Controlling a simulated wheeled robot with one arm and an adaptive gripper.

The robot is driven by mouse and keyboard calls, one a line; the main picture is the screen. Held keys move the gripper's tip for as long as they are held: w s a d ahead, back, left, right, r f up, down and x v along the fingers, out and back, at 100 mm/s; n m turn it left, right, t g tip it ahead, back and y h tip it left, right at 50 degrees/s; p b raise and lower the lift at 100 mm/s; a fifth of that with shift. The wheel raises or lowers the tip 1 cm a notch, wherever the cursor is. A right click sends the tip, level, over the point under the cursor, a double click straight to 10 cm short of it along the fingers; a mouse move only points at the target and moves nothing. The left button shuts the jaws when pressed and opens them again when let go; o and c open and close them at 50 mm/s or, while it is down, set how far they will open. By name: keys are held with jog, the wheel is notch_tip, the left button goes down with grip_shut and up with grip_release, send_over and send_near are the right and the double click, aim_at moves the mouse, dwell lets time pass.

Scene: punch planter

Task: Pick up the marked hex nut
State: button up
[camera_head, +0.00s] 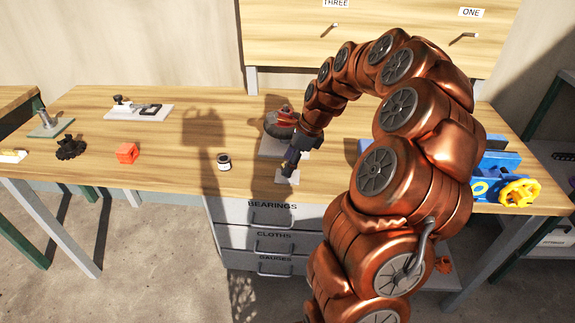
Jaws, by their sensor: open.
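My gripper (287,171) is open and points down near the front edge of the wooden bench, right of the middle. Its fingers are dark and small in this view, and I cannot make out anything between them. No thing here can be told for sure as the marked hex nut. A small orange-red block-like piece (127,153) lies on the left part of the bench, well to the left of my gripper, but its exact shape is unclear. My arm hides part of the bench to the right.
On the wooden bench (190,170) stand a small dark jar (224,162), a black knobbed part (70,148), a clamp on a white plate (140,110), a green-based stand (50,126) and a grey-and-red tool (280,123). A blue vise (495,180) with a yellow handwheel is at right.

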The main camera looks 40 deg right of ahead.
jog(key=shift+f, duration=0.1)
jog(key=shift+c, duration=0.3)
grip_shut()
dwell(0.4)
